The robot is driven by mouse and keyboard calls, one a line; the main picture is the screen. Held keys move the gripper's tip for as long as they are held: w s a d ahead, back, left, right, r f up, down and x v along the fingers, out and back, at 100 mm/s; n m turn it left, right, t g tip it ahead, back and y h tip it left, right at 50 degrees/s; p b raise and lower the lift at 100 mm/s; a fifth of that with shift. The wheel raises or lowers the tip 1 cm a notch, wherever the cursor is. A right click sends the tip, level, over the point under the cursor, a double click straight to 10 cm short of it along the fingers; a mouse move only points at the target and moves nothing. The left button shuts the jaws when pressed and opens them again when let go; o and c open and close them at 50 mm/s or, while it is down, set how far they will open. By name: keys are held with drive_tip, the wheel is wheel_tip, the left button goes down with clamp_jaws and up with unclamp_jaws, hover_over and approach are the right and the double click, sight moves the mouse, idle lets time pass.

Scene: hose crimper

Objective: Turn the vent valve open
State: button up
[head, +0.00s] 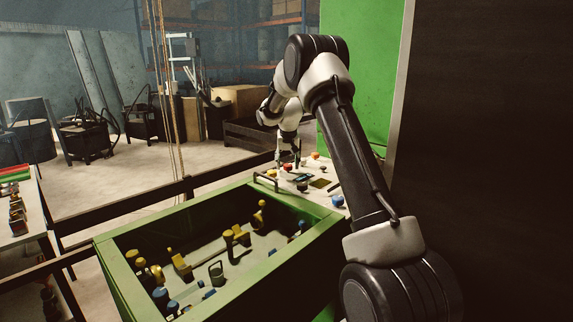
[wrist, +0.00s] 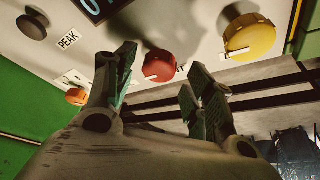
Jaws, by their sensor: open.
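A control panel (head: 310,184) carries several coloured knobs, and it fills the top of the wrist view (wrist: 205,18). A red knob (wrist: 160,66) with a white pointer bar shows just beyond and between my fingertips. A yellow knob (wrist: 250,38), also with a white bar, is to its right. No label in view reads vent, so I cannot tell which knob is the vent valve. My gripper (wrist: 160,72) is open and empty, its fingers spread close to the panel. Whether a finger touches the red knob is unclear. In the head view my gripper (head: 287,162) is small over the panel's far part.
A black knob (wrist: 32,26) and an orange one (wrist: 76,96) are left, near a PEAK label (wrist: 68,40). A metal handle (head: 266,181) stands on the panel's left edge. A green-rimmed bin (head: 120,262) with loose fittings is in front. A blue knob (head: 338,201) is nearer.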

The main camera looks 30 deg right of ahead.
drive_tip(key=shift+w+d+f, duration=0.15)
drive_tip(key=shift+f, duration=0.35)
drive_tip(key=shift+c, duration=0.4)
drive_tip(key=c, duration=0.9)
